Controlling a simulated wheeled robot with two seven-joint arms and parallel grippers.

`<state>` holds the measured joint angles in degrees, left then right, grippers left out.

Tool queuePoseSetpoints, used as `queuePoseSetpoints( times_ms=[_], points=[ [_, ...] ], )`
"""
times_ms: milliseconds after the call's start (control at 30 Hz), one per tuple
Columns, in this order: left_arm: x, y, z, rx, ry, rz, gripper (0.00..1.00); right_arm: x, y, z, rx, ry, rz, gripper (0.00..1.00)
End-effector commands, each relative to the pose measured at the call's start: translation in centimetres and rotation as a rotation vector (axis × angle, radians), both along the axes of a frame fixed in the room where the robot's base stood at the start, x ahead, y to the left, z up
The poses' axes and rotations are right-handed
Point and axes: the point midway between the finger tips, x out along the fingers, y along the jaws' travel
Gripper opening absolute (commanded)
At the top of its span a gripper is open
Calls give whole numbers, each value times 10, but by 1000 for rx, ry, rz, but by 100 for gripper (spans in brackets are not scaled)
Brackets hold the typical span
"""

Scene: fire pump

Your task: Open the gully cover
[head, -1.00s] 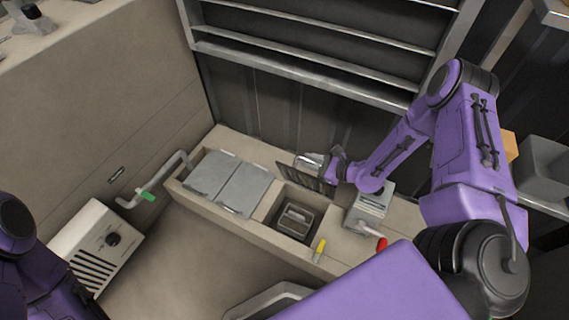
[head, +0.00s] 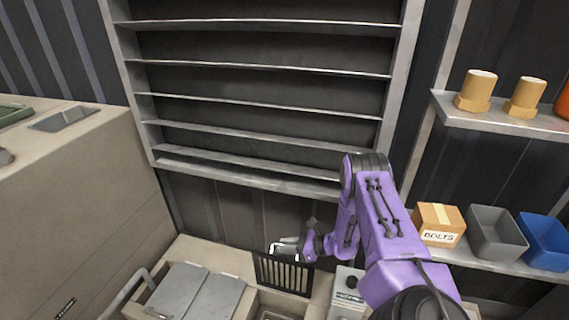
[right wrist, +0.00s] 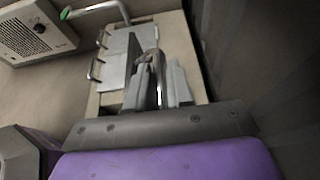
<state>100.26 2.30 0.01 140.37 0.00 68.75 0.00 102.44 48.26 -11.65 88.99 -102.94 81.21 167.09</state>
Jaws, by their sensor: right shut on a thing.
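The gully cover (head: 284,274) is a dark slatted grate. It stands steeply tilted, raised at the back edge of the gully opening (head: 275,313), which shows only partly at the bottom of the head view. My right gripper (head: 286,248) is shut on the cover at its upper edge. In the right wrist view the gripper fingers (right wrist: 160,88) are close together, and the cover (right wrist: 134,58) appears as a thin dark plate beside them. The exact grip contact is hard to make out. My left gripper is out of view.
Grey lids (head: 190,292) lie left of the opening. A grey box (head: 346,287) stands to its right, near my right arm. An empty shelf rack (head: 270,100) rises behind. Right shelves hold a bolts carton (head: 438,225), a grey bin (head: 494,235) and a blue bin (head: 549,242).

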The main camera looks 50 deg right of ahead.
Motion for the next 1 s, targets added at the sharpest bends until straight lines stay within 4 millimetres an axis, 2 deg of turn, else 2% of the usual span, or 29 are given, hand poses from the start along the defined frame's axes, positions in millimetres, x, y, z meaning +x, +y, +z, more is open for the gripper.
queuePoseSetpoints(
  times_ms=[67, 100, 133, 167, 533, 800, 1000],
  points=[
    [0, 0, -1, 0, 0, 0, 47, -7, 0, -7, -5, 19, 3, 0],
    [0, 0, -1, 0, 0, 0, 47, -7, 0, -7, -5, 20, 3, 28],
    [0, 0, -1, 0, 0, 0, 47, -7, 0, -7, -6, 20, 2, 37],
    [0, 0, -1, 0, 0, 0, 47, -7, -1, -7, -6, 20, 2, 42],
    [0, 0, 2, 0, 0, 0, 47, -8, -2, -1, -4, 11, 1, 42],
    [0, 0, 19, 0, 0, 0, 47, -50, -23, 20, -4, 13, 0, 42],
    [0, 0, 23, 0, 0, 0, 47, -66, -31, 25, -5, 12, 3, 42]
  ],
)
